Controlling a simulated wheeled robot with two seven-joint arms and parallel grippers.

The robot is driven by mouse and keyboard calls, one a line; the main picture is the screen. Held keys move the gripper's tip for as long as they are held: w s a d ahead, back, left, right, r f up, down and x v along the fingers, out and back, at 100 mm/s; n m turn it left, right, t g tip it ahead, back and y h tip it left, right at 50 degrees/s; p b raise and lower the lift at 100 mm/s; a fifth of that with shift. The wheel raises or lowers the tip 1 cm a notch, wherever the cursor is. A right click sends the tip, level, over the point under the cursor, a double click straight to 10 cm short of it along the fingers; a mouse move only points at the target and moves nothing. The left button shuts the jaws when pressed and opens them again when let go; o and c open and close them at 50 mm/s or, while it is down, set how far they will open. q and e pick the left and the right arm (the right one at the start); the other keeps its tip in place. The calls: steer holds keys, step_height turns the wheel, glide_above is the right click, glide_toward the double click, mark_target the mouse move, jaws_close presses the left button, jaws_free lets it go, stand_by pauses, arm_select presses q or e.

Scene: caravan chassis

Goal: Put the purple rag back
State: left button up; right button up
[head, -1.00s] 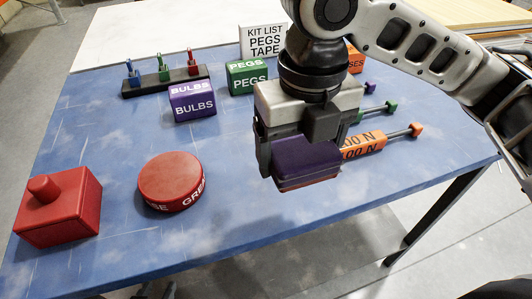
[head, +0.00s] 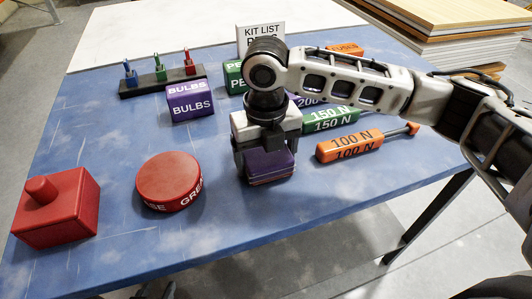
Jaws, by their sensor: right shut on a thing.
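The purple rag (head: 268,165) is a folded purple block with a reddish lower layer. My right gripper (head: 267,158), reaching in from the right, is shut on it from above, with a finger on either side. The rag is over the middle of the blue table (head: 225,225), right of the red grease tin (head: 169,181). It is low, close to the table top; I cannot tell whether it touches.
A purple bulbs box (head: 190,103), a partly hidden green pegs box (head: 234,78) and a peg rack (head: 162,80) stand behind. Green (head: 331,118) and orange (head: 349,145) torque tools lie right. A red block with a knob (head: 56,206) stands left. The front middle is clear.

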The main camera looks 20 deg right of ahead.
steer(key=o, duration=0.9)
steer(key=shift+f, duration=0.1)
step_height(320, 180, up, 12)
steer(key=shift+r, duration=0.2)
